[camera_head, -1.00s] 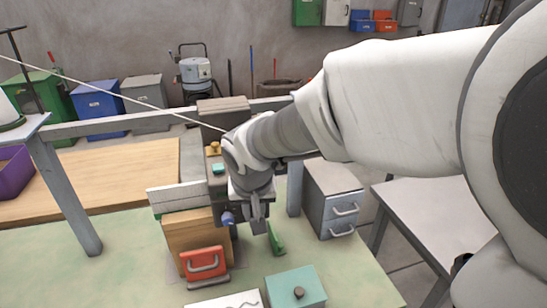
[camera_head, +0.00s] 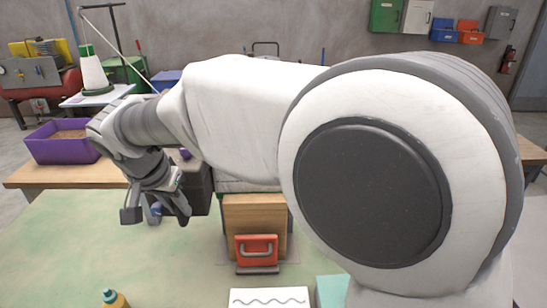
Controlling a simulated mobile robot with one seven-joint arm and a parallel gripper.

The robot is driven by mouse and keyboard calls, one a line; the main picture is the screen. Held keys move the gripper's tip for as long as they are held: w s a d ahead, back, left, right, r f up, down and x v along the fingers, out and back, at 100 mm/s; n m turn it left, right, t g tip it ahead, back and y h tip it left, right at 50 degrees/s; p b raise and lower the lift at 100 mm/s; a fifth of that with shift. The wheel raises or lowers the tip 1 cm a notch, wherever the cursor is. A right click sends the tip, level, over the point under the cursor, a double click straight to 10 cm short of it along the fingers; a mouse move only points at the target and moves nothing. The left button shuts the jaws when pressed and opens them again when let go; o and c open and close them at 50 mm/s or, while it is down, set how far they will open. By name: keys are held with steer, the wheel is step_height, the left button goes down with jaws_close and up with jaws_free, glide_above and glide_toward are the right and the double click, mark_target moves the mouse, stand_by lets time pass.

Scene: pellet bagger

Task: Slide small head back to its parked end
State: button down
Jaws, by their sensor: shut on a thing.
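The small head (camera_head: 198,190) shows as a dark grey block just left of the wooden block with the red handle, partly hidden by my wrist and forearm. A small blue handle (camera_head: 153,213) sticks out low at its left side. My gripper (camera_head: 156,214) points down there, one finger on each side of the blue handle, and is shut on it. The exact contact is hard to see. My arm crosses the view and hides the rail behind it, so the head's distance from either end of its travel cannot be told.
The wooden block (camera_head: 236,212) with its red handle (camera_head: 256,248) stands right of the head. A thread cone (camera_head: 93,72) and purple bin (camera_head: 55,142) stand at left. The green tabletop (camera_head: 75,245) is clear there.

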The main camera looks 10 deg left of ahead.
steer(key=s+a+p, duration=0.1)
steer(key=s+a, duration=0.1)
steer(key=a, duration=0.5)
steer(key=shift+a+p, duration=0.3)
steer(key=shift+a, duration=0.1)
steer(key=shift+s, duration=0.1)
steer(key=c, duration=0.8)
jaws_free()
steer(key=p+v, duration=0.1)
steer(key=v, duration=1.6)
steer(key=shift+r+p, duration=0.3)
steer(key=shift+p, duration=0.05)
